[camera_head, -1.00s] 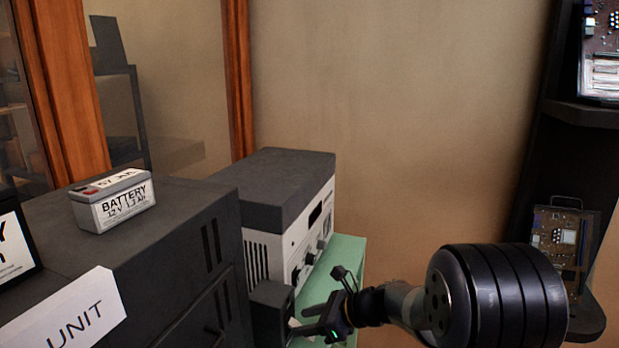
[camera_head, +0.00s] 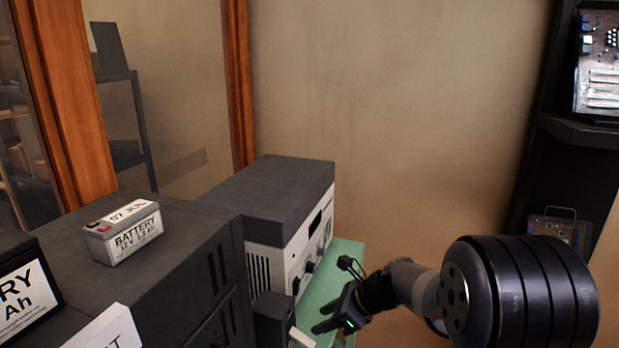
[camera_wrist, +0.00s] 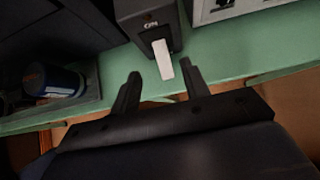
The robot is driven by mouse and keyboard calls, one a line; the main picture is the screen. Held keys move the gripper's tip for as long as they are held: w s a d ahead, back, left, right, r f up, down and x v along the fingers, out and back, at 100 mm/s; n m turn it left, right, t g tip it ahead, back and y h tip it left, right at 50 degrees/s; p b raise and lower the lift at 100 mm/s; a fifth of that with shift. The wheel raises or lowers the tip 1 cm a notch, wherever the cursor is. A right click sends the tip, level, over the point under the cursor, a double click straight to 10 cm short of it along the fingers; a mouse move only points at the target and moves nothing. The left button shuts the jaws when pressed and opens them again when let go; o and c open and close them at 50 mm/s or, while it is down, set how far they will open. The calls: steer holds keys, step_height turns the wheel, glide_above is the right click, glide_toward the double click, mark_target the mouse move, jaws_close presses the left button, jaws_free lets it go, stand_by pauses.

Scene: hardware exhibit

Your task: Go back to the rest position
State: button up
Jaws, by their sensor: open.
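My gripper (camera_head: 328,318) is open and empty, at the lower middle of the head view, just right of a small dark switch box (camera_head: 272,318). In the wrist view my two fingers (camera_wrist: 160,72) point toward this box (camera_wrist: 146,22), which is marked ON. The box's white lever (camera_wrist: 163,58) sticks out toward me and appears between the fingertips in the picture. I cannot tell the exact gap, but nothing is gripped. The lever also shows at the bottom of the head view (camera_head: 301,338).
A grey and white instrument (camera_head: 290,225) stands behind the box on a green bench (camera_head: 345,265). A dark cabinet (camera_head: 190,270) with a battery (camera_head: 125,235) is at left. A dark shelf (camera_head: 545,165) with circuit boards stands at right. A blue-black cylinder (camera_wrist: 52,80) shows in the wrist view.

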steer(key=shift+v, duration=1.1)
